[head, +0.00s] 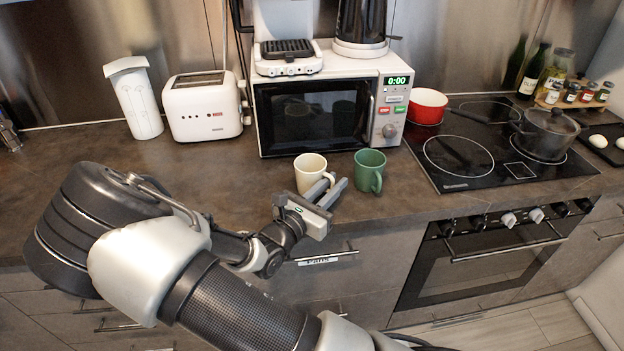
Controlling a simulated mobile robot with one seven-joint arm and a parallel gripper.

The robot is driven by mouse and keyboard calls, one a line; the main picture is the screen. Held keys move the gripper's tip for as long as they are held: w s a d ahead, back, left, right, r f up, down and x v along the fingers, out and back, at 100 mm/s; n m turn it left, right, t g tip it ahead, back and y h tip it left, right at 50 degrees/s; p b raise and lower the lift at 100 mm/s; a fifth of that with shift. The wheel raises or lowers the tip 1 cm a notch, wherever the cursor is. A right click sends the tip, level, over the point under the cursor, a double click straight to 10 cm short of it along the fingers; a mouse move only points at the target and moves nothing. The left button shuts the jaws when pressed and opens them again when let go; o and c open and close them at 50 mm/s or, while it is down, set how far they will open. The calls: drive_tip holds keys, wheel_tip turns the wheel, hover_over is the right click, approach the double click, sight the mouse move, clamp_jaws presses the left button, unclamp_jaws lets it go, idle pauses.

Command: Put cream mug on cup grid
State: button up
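The cream mug (310,174) stands upright on the dark counter in front of the microwave. Its handle faces right, towards my gripper. My gripper (333,186) is at the counter's front edge with its two fingers visibly parted. The fingertips are close to the mug's handle; whether they touch it or surround it is unclear. The cup grid (288,47) is the dark slatted tray of the white coffee machine on top of the microwave, and it is bare.
A green mug (370,172) stands just right of my gripper. The microwave (316,115) is behind both mugs. A toaster (205,108) and white container (135,98) stand left.

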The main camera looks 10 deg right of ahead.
drive_tip(key=shift+c, duration=0.2)
clamp_jaws()
drive_tip(key=shift+r, duration=0.1)
